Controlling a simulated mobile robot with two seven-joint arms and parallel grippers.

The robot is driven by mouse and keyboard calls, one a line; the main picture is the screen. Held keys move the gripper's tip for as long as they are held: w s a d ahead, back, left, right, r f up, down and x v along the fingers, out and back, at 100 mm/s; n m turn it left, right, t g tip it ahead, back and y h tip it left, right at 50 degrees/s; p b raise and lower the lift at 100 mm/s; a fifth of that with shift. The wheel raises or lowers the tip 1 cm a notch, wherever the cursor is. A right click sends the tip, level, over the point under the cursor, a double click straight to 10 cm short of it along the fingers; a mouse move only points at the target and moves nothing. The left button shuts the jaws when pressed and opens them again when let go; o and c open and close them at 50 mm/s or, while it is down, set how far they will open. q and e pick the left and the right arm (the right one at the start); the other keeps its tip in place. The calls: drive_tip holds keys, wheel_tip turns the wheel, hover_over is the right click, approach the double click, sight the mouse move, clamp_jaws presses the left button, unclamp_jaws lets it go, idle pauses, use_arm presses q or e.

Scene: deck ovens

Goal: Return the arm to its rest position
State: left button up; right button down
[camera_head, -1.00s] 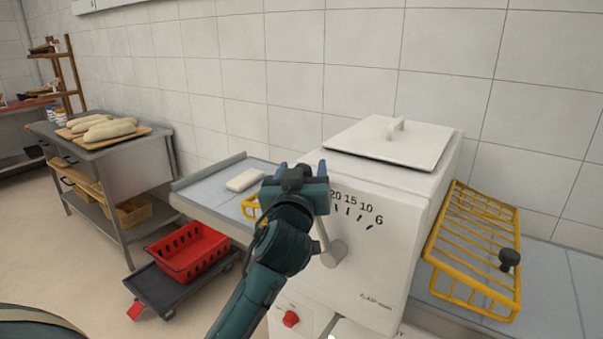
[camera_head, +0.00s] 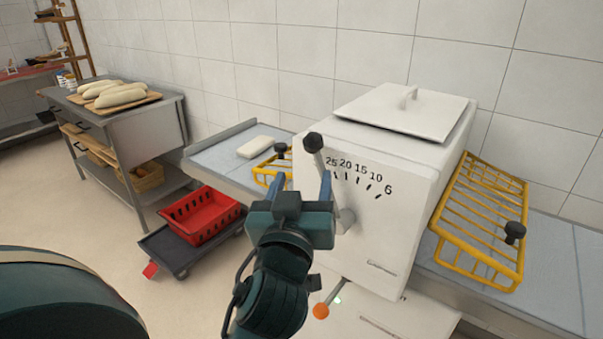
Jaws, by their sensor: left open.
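My left gripper (camera_head: 299,190) is in front of the left part of the white machine (camera_head: 385,235). Its two blue fingers stand apart and point away from me, with nothing seen between them. The machine's lever with a black knob (camera_head: 313,142) rises just beyond the fingertips, by the dial numbers. I cannot tell whether the gripper touches it. My left arm (camera_head: 270,290) comes up from the bottom edge and hides part of the machine's lower left side. My right gripper is not in view.
Yellow wire guards (camera_head: 482,215) flank the machine over its side tables. A white block (camera_head: 258,147) lies on the left table. A red basket (camera_head: 203,214) sits on a dark trolley. Loaves (camera_head: 118,95) lie on boards on a steel table. An orange knob (camera_head: 321,311) sits low near my arm.

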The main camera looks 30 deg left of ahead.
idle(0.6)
use_arm(q)
drive_tip(key=d+f+m+g+h, duration=0.2)
drive_tip(key=d+f+m+h, duration=0.25)
drive_tip(key=f, duration=0.75)
drive_tip(key=s+d+f+m+g+h, duration=0.2)
drive_tip(key=s+f, duration=0.4)
drive_tip(key=f, duration=0.6)
drive_tip(key=s+d+f+m+g+h, duration=0.2)
drive_tip(key=s+f, duration=0.4)
drive_tip(key=f, duration=0.6)
drive_tip(key=shift+s+d+f+g+h, duration=0.15)
drive_tip(key=shift+d+f+g+h, duration=0.2)
drive_tip(key=shift+g+h, duration=0.55)
drive_tip(key=shift+a, duration=0.1)
